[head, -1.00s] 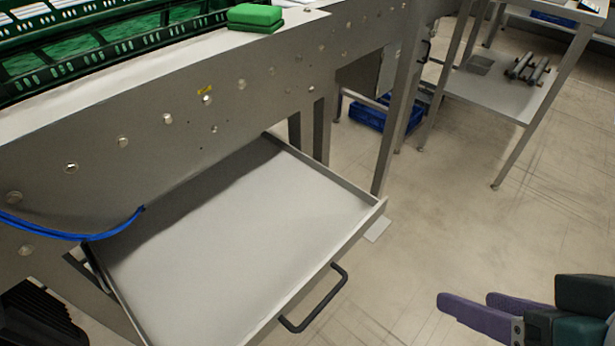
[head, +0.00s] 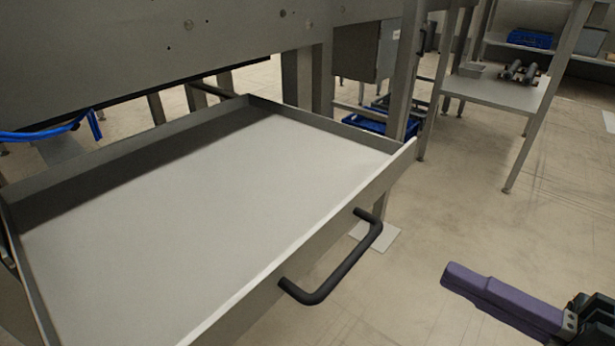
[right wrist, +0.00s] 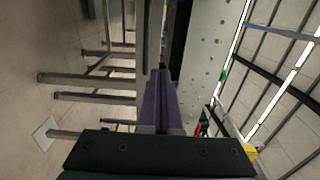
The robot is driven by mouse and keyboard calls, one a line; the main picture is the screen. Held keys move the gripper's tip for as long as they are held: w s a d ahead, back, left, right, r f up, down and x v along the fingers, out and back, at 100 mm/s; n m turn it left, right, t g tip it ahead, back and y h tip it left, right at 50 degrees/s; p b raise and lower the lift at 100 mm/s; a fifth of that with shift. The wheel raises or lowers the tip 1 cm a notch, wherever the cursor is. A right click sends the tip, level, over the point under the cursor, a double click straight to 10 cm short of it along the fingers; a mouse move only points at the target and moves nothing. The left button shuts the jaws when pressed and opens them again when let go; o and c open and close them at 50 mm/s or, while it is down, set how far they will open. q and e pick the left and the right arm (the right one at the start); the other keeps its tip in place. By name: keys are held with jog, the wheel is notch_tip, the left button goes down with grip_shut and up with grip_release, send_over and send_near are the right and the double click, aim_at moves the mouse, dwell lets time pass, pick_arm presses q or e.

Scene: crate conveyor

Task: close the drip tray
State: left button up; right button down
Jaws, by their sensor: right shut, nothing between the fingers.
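The drip tray (head: 180,220) is a shallow grey metal drawer, pulled out from under the conveyor frame and empty. A black bar handle (head: 335,268) is on its front face. My right gripper (head: 452,275) is to the right of the handle, apart from it, with purple fingers closed together and nothing between them. The fingers also show in the right wrist view (right wrist: 160,100), shut and pointing toward a narrow grey and dark structure that I cannot identify for certain. My left gripper is not in view.
The conveyor's steel side (head: 130,50) runs above the tray, with a blue cable (head: 50,133) at left. A steel leg (head: 403,90) stands behind the tray. A side table (head: 495,92) and blue crates (head: 385,124) are farther back. Floor at right is clear.

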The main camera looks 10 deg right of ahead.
aim_at(335, 215)
pick_arm(q)
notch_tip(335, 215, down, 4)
jog(key=b, duration=0.3)
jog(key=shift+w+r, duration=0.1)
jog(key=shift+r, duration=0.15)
pick_arm(e)
jog(key=x, duration=1.2)
jog(key=shift+w+a, duration=0.25)
